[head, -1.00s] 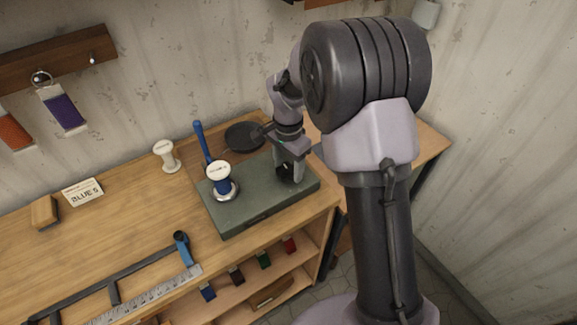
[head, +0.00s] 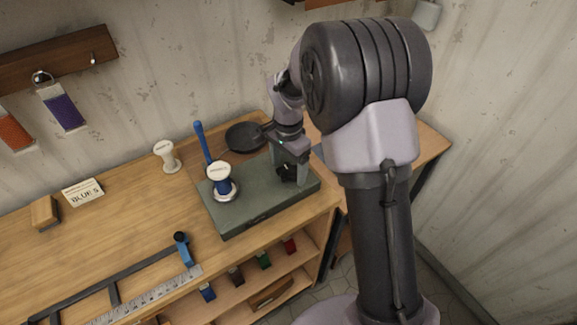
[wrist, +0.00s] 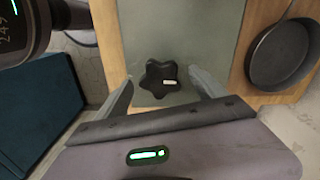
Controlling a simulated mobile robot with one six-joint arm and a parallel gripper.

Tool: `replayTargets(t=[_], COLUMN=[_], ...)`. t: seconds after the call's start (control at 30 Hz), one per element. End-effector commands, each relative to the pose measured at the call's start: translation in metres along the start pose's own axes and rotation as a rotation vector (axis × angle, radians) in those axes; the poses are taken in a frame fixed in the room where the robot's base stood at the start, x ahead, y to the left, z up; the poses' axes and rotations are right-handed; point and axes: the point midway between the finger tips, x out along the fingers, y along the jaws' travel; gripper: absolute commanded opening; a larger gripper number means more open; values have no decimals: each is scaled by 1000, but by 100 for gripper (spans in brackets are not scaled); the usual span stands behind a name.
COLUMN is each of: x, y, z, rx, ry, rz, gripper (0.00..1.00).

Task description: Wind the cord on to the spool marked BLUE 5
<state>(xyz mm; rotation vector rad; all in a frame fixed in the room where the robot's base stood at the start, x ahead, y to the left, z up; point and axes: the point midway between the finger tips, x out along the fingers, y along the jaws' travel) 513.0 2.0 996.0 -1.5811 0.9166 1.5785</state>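A spool (head: 222,182) wound with blue cord stands upright on the green winder base (head: 245,212). Its white top carries small lettering that I cannot read. A blue handle (head: 202,142) rises just behind it. A black star-shaped knob (wrist: 158,78) with a white mark sits on the base's right end. My gripper (head: 289,177) is over that end, apart from the spool. In the wrist view my gripper (wrist: 161,76) is open, with the knob between its fingers; I cannot tell whether they touch it. A card (head: 84,192) reading "BLUE 5" stands at the left.
A bare white spool (head: 166,156) stands behind the base, and a dark round pan (head: 245,137) lies behind it. A wooden block (head: 44,212), a ruler (head: 150,297) and a blue-ended bar (head: 183,250) lie on the bench. Coloured items fill the shelf below.

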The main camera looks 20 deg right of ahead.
Motion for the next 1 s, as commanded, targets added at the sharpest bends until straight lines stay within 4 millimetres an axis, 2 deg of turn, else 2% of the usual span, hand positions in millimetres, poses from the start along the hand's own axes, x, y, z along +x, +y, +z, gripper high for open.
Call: replayTargets(t=[0.2, 0.3, 0.37, 0.6, 0.7, 0.83, 1.0], x=[0, -9, -23, -105, -135, -161, -174], y=[0, 0, 0, 0, 0, 0, 0], z=[0, 0, 0, 0, 0, 0, 0], rx=[0, 0, 1, 0, 0, 1, 0], ry=[0, 0, 1, 2, 1, 0, 0], rz=[1, 0, -2, -2, -2, -1, 1], gripper=[79, 79, 79, 79, 79, 79, 79])
